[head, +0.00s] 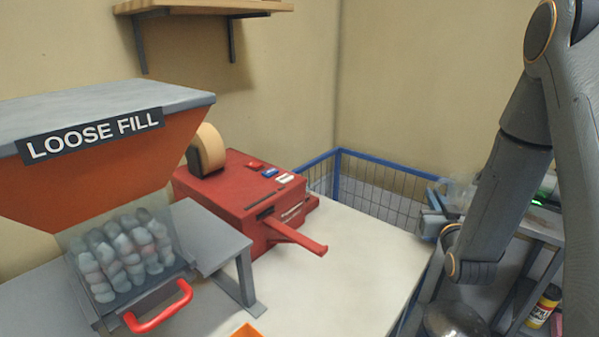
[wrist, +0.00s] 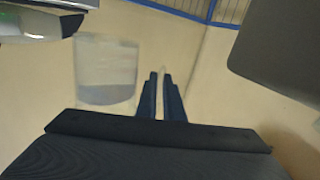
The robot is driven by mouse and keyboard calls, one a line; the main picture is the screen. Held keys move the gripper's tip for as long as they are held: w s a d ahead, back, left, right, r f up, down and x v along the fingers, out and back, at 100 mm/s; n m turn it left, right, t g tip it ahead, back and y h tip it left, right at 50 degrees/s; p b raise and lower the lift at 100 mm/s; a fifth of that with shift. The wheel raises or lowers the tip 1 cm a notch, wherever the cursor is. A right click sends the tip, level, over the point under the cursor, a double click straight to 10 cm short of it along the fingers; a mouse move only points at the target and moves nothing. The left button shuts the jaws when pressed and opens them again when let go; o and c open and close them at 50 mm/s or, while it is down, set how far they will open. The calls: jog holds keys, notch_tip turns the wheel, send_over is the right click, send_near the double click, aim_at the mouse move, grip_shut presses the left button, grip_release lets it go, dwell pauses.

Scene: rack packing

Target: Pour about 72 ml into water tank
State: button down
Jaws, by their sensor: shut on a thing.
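My gripper (head: 437,212) is at the right in the head view, in front of the blue wire basket. It is shut on a clear jug (head: 460,190), which is partly hidden behind my arm. In the wrist view the jug (wrist: 105,62) stands left of my two dark fingers (wrist: 162,98). Greyish liquid shows in its lower part. The jug looks about upright in that view. The handle between the fingers is hard to make out. I cannot identify the water tank for certain in either view.
A red tape machine (head: 245,192) with a lever stands on the white table (head: 360,262). A loose-fill hopper (head: 100,150) is at the left. A blue wire basket (head: 385,188) is behind. A rack (head: 545,228) at the right holds a device with a green light and a yellow-labelled bottle (head: 543,306).

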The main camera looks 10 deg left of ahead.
jog(key=w+a+r+n+y, duration=0.2)
jog(key=a+r, duration=0.4)
jog(key=a, duration=0.2)
jog(key=s+a+r+n+g+y, duration=0.1)
jog(key=s+a+r+n+y, duration=0.1)
jog(key=a, duration=0.9)
jog(key=s+a+r+n+g+y, duration=0.1)
jog(key=s+a+r+y, duration=0.3)
jog(key=a, duration=0.8)
jog(key=s+a+r+n+g+y+p, duration=0.1)
jog(key=s+a+r+n+g+y, duration=0.1)
jog(key=a, duration=0.9)
jog(key=shift+s+a+r+n+y, duration=0.15)
jog(key=shift+s+r+y, duration=0.1)
jog(key=shift+s, duration=0.3)
jog(key=shift+s+a+r+n+y, duration=0.15)
jog(key=shift+s+r, duration=0.1)
jog(key=shift+s, duration=0.3)
jog(key=s+a+r+n+g+y, duration=0.2)
jog(key=s+a+r, duration=0.1)
jog(key=s+a, duration=0.5)
jog(key=a, duration=0.2)
jog(key=shift+s+a+r, duration=0.2)
jog(key=shift+s+a, duration=0.05)
jog(key=shift+a, duration=0.05)
jog(key=shift+d, duration=0.15)
